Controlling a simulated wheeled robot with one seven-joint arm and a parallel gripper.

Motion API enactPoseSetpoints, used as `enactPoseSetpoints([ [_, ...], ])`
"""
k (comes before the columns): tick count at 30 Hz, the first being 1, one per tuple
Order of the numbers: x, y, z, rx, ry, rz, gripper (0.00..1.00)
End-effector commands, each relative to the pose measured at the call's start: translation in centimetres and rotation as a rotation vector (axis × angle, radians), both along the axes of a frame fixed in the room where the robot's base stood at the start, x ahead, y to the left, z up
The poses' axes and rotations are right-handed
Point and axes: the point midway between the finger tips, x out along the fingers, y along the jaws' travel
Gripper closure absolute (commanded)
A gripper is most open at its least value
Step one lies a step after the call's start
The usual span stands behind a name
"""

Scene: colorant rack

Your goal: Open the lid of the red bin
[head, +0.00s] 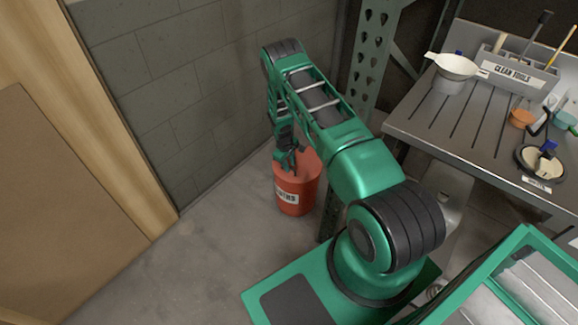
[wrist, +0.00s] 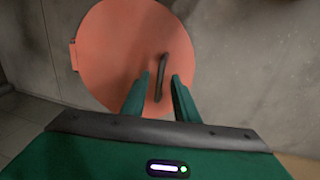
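The red bin (head: 295,197) stands on the floor by the wall, with a partly visible pale label on its side. In the wrist view its round red lid (wrist: 115,50) lies flat and looks shut, with a small tab (wrist: 73,57) at its left edge. A dark bar handle (wrist: 161,75) is on the lid. My gripper (wrist: 157,80) is over the lid, its two green fingers apart on either side of the handle, with gaps showing. In the head view my gripper (head: 288,160) is at the bin's top and hides part of the lid.
A grey block wall (head: 190,90) is behind the bin. A wooden board (head: 60,190) is at left. The floor (head: 190,260) in front is clear.

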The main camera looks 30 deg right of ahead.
Motion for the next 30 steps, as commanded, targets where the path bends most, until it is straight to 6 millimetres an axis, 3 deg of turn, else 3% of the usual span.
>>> enactPoseSetpoints([
  [8, 0.01, -0.03, -0.16, 0.0, 0.0, 0.0, 0.73],
  [12, 0.01, -0.03, -0.15, 0.0, 0.0, 0.0, 1.0],
  [30, 0.02, -0.06, -0.11, -0.001, 0.0, 0.0, 1.0],
])
